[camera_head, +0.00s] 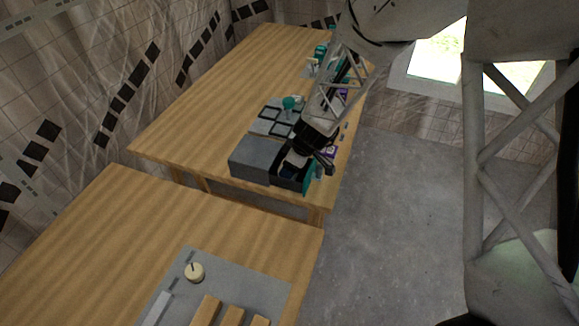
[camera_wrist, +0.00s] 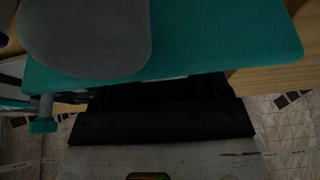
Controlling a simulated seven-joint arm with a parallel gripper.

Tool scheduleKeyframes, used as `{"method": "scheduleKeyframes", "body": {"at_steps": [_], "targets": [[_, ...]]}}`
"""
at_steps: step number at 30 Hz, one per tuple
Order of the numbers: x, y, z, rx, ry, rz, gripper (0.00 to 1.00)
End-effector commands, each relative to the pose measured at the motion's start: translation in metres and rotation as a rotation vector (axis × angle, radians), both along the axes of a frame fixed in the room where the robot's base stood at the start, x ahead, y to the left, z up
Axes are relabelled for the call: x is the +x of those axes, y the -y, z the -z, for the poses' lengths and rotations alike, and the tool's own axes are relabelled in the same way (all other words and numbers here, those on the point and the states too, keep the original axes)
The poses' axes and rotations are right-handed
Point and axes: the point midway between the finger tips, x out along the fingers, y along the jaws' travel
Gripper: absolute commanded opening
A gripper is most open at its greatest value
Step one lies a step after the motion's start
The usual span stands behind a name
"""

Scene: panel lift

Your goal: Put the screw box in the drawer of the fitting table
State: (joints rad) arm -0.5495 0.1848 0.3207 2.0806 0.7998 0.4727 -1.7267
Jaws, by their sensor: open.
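A grey drawer unit (camera_head: 258,157) stands at the near end of the far wooden table. Its dark drawer (camera_head: 284,180) is pulled out to the right and has a teal front (camera_head: 311,179). My gripper (camera_head: 311,159) is open, low over the drawer near its front, and hides part of the inside. A dark blue patch shows in the drawer below it, but I cannot tell whether this is the screw box. In the wrist view, a teal panel (camera_wrist: 220,40) fills the upper part, with a blurred grey rounded shape in front of it.
Behind the unit lie grey trays (camera_head: 270,120), a teal round item (camera_head: 291,102) and purple-marked items at the table's right edge. A nearer wooden table (camera_head: 110,235) holds a grey mat with wooden blocks and a cream knob (camera_head: 194,272). Bare floor (camera_head: 400,215) lies to the right.

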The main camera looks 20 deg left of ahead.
Motion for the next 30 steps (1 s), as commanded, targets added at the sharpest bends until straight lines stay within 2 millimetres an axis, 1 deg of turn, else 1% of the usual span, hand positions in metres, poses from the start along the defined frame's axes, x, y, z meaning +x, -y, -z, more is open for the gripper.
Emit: {"method": "scheduleKeyframes", "body": {"at_steps": [18, 24, 30], "targets": [[0.0, 0.029, -0.072, 0.001, 0.003, 0.0, 0.7], [0.0, 0.037, -0.09, 0.001, 0.002, 0.001, 0.7], [0.0, 0.041, -0.098, 0.0, 0.0, -0.001, 0.7]]}}
